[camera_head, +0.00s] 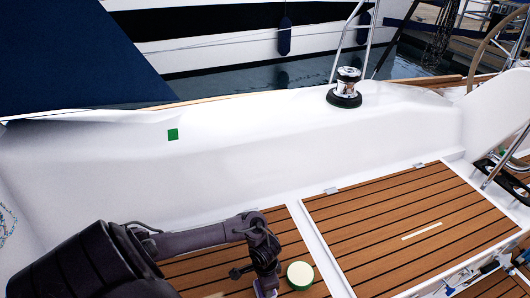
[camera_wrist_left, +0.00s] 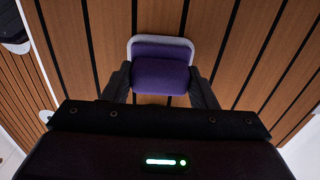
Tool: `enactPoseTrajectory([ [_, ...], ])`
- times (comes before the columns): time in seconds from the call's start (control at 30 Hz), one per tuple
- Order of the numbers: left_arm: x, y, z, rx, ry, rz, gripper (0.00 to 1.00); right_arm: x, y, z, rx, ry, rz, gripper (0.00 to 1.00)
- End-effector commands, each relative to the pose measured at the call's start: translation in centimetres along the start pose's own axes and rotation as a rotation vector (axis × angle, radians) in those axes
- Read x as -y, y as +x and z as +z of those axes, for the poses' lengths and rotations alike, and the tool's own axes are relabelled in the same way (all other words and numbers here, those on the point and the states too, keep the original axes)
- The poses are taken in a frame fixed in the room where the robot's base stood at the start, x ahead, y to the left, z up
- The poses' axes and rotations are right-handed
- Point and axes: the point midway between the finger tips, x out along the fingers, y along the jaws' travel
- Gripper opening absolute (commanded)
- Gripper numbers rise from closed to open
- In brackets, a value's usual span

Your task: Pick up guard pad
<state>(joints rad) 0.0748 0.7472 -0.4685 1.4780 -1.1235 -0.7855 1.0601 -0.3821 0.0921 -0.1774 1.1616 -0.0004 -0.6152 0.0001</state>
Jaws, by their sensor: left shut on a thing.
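A purple pad (camera_wrist_left: 160,74) with a pale grey rim or backing, which I take to be the guard pad, sits between the two dark fingers in the left wrist view. My left gripper (camera_head: 267,289) is shut on it, with one finger at each side. Teak planks lie behind the pad; I cannot tell whether it touches them. In the head view the gripper is low at the bottom edge, and only a small purple bit shows beside it. My right gripper is not in view.
A round cream pad with a green edge (camera_head: 300,274) lies on the teak just right of my gripper. A winch (camera_head: 345,88) stands on top. The teak at right (camera_head: 390,215) is mostly clear.

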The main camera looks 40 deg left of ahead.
Motion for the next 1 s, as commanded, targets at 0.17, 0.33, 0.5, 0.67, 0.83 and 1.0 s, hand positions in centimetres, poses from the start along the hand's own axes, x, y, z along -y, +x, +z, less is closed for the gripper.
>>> enactPoseTrajectory([
  [0.17,0.1,-0.9,0.0,-0.001,-0.001,-0.001,0.29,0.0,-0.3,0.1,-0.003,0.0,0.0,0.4],
  [0.33,0.1,-3.7,-0.1,-0.002,0.001,-0.002,0.29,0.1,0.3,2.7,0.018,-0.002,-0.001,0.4],
  [0.5,0.1,-8.7,-0.1,-0.004,0.003,-0.003,0.29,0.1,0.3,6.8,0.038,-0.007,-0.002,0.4],
  [0.67,0.1,-13.2,-0.1,-0.003,0.002,-0.002,0.29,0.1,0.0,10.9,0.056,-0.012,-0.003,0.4],
  [0.83,0.2,-17.3,-0.1,-0.002,0.002,-0.004,0.29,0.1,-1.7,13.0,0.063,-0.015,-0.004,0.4],
  [1.0,0.1,-19.3,-0.1,-0.002,0.001,-0.002,0.29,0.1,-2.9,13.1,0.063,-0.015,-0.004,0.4],
])
